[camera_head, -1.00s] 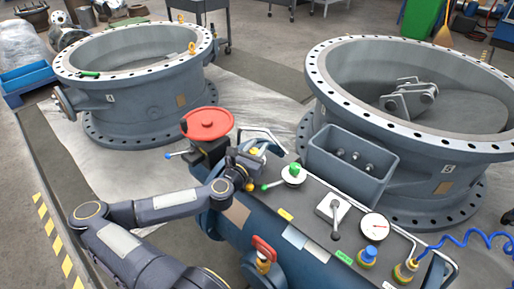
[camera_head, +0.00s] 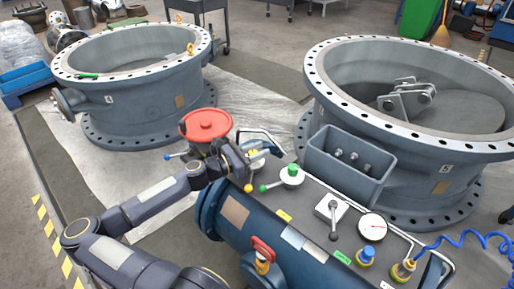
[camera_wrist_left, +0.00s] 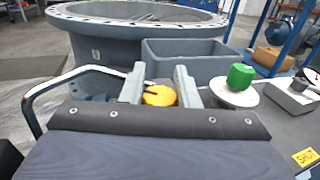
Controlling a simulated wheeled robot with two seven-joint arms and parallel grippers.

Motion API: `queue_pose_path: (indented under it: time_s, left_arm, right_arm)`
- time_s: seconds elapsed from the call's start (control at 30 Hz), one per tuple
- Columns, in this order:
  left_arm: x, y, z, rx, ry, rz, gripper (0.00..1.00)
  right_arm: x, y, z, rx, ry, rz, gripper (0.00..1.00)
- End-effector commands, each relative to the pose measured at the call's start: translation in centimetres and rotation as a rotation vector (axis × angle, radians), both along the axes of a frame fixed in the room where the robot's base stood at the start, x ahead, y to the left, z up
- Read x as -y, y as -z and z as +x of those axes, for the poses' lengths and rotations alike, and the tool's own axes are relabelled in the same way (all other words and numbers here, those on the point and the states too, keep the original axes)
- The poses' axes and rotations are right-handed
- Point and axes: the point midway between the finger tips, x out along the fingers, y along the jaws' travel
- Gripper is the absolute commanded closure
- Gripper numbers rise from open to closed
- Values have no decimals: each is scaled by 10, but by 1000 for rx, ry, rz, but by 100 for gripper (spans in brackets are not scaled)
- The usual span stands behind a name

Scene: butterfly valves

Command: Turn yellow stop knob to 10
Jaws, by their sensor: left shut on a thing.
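The yellow stop knob (camera_wrist_left: 159,96) shows in the left wrist view, between the two grey fingers of my left gripper (camera_wrist_left: 160,88). The fingers stand on either side of it, shut on it. A dark marking or slot shows on its left side. In the head view my left gripper (camera_head: 256,160) is at the far left end of the grey control panel (camera_head: 305,193), beside the red handwheel. The gripper largely hides the knob there, and no scale or number on it can be read. My right gripper is not in view.
A red handwheel (camera_head: 206,124) stands left of the gripper. A green knob (camera_head: 292,171) on a white disc is just right of it. A grey open box (camera_head: 348,170) and metal rail stand close by. A gauge (camera_head: 372,227) and black lever (camera_head: 334,218) lie farther along the panel.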

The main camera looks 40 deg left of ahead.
Motion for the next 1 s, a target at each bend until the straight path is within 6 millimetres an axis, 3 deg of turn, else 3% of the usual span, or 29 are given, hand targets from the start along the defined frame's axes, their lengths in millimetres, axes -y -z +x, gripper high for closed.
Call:
queue_pose_path:
  time_s: [0.5,1.0]
  left_arm:
    - [5,-2,-3,-4,490,8,95]
    - [10,2,-10,-2,924,8,95]
  right_arm:
    - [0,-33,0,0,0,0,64]
    - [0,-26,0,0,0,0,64]
